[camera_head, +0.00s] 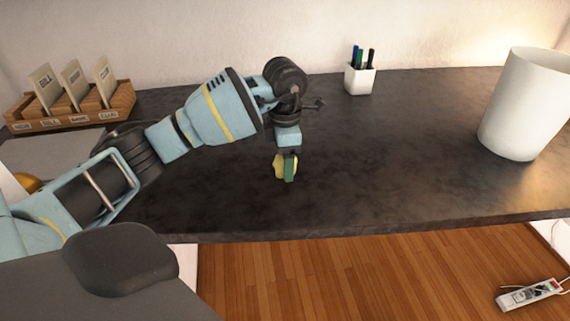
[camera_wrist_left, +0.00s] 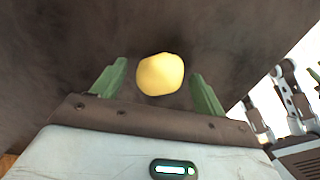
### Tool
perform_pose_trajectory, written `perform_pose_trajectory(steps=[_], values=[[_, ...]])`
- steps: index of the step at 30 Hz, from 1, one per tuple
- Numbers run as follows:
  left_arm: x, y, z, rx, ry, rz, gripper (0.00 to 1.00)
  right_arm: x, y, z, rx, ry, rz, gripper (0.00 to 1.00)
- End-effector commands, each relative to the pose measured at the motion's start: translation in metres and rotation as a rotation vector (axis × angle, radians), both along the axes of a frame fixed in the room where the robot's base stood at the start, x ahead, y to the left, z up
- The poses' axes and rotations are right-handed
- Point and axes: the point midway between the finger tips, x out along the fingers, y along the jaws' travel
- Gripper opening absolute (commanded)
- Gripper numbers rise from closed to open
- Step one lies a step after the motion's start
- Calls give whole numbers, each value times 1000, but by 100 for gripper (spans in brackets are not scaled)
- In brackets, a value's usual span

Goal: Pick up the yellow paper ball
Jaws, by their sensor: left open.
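The yellow paper ball (camera_head: 279,168) is on the dark desk near its front edge, partly hidden by a green finger in the head view. In the left wrist view the ball (camera_wrist_left: 160,74) shows whole, as a crumpled yellow lump between the two green fingers, with a visible gap on each side. My left gripper (camera_head: 288,172) points down at the ball and is open around it. Its fingers also show in the left wrist view (camera_wrist_left: 159,80). My right gripper is not in view.
A wooden card holder (camera_head: 75,113) stands at the back left. A white pen cup (camera_head: 360,80) is at the back middle. A tall white bin (camera_head: 522,105) stands at the right. A power strip (camera_head: 529,294) lies on the floor. The desk right of my gripper is clear.

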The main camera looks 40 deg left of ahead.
Motion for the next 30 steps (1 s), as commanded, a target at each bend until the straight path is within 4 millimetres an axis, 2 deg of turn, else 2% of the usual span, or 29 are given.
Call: perform_pose_trajectory(steps=[1, 11, 22, 26, 30], values=[[0, 0, 0, 0, 0, 0, 72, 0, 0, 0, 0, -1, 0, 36], [0, 0, 0, 0, 0, 0, 29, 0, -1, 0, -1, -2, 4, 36], [0, 0, 7, -1, -2, -1, 29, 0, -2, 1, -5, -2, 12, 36], [1, 0, 25, 0, -4, -1, 29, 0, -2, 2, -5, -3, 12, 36], [1, 0, 53, 0, -5, 0, 29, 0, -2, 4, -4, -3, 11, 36]])
